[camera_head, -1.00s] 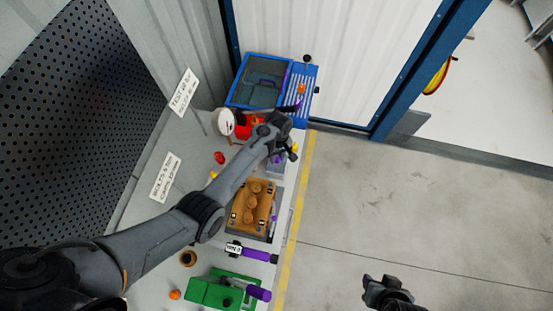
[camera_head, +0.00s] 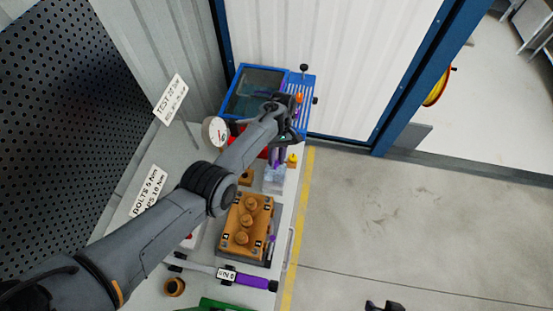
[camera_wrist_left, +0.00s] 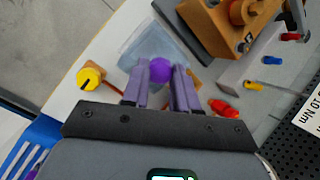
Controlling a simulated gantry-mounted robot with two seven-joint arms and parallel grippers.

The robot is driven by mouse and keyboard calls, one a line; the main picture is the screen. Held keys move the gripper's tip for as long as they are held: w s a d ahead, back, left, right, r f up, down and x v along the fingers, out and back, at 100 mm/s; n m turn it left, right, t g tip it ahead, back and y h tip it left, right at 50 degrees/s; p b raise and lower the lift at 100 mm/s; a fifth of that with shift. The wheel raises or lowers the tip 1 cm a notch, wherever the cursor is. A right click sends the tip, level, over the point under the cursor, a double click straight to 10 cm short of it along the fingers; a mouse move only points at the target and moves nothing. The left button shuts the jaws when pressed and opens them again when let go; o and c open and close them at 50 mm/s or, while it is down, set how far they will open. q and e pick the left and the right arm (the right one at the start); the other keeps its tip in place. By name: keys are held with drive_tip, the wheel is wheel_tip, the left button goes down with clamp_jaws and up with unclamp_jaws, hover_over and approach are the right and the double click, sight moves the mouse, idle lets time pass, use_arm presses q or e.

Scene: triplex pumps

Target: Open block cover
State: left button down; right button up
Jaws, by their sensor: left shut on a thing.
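An orange-brown block (camera_head: 246,226) with several round raised parts sits on a dark grey base on the bench. Part of it also shows at the top of the left wrist view (camera_wrist_left: 220,28). A pale, see-through box (camera_head: 273,179) stands just above it in the head view; the left wrist view shows it too (camera_wrist_left: 150,48). My left gripper (camera_wrist_left: 161,78) has its purple-grey fingers around a round purple knob (camera_wrist_left: 160,70) over the box. In the head view my left gripper (camera_head: 278,158) points down there. My right gripper (camera_head: 385,306) is cut off at the bottom edge.
A torque-wrench-like tool with a purple handle (camera_head: 256,282) lies below the block. A blue-framed bin (camera_head: 258,93), a white gauge (camera_head: 215,131) and a yellow knob (camera_wrist_left: 90,78) are nearby. The floor right of the yellow line is free.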

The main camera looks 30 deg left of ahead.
sight(279, 161)
use_arm(q)
drive_tip(key=shift+f, duration=0.15)
drive_tip(key=c, duration=0.9)
unclamp_jaws()
drive_tip(key=shift+o, duration=0.2)
drive_tip(key=shift+r+p, duration=0.35)
drive_tip(key=shift+r, duration=0.35)
drive_tip(key=r, duration=0.1)
drive_tip(key=d+r+p, duration=0.1)
drive_tip(key=r, duration=0.1)
drive_tip(key=shift+s+r, duration=0.1)
drive_tip(key=shift+r, duration=0.15)
drive_tip(key=s+d+r+p, duration=0.2)
drive_tip(key=d+r+p, duration=0.4)
drive_tip(key=d, duration=0.4)
drive_tip(key=shift+d+r, duration=0.15)
drive_tip(key=shift+d, duration=0.05)
